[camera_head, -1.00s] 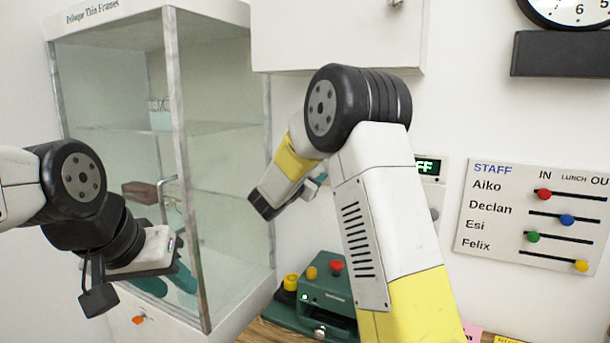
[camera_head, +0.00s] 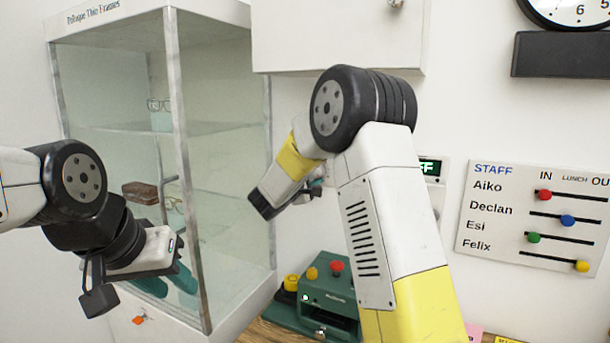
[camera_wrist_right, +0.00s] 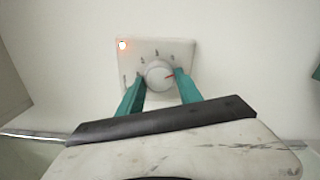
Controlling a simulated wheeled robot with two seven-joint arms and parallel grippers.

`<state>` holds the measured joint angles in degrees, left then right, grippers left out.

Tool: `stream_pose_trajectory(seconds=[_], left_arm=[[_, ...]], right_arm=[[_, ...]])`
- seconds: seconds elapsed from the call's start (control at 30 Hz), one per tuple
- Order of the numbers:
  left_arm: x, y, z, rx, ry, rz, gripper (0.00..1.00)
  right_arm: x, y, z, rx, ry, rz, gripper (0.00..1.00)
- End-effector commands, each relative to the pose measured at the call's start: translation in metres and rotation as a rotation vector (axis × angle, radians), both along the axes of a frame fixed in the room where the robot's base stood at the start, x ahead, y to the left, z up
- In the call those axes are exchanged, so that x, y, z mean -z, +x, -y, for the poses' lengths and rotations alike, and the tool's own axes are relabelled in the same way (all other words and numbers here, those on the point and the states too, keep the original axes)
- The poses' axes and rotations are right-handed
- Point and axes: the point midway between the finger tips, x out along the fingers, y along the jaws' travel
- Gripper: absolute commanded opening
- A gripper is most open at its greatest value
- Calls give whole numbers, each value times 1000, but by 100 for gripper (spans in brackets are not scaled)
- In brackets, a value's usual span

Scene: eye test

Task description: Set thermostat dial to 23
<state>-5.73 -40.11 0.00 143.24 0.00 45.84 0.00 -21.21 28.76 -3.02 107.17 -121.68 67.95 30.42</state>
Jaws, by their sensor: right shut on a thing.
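The thermostat is a white square plate (camera_wrist_right: 182,48) on the wall in the right wrist view, with a lit orange lamp at its upper left. My right gripper (camera_wrist_right: 160,78) is shut on the dial, one teal finger at each side. In the head view my right wrist hides most of the thermostat. My left gripper (camera_head: 168,282) is open and empty in front of the glass cabinet.
The glass cabinet (camera_head: 178,130) with spectacles stands at the left. A green machine (camera_head: 325,300) with a red button sits below my right arm. A panel with a green display (camera_head: 430,167) and a staff board (camera_head: 505,205) are on the wall at right.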

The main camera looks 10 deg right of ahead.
Motion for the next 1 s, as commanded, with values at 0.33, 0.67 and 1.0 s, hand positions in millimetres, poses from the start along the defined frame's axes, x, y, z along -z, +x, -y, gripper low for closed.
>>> stream_pose_trajectory(seconds=[0.33,0.67,1.0], left_arm=[[0,0,0,0,0,0,36],[0,0,0,0,0,0,36],[0,0,0,0,0,0,36]], right_arm=[[1,0,0,0,87,57,1],[1,0,0,1,96,62,1],[0,0,0,0,95,63,64]])
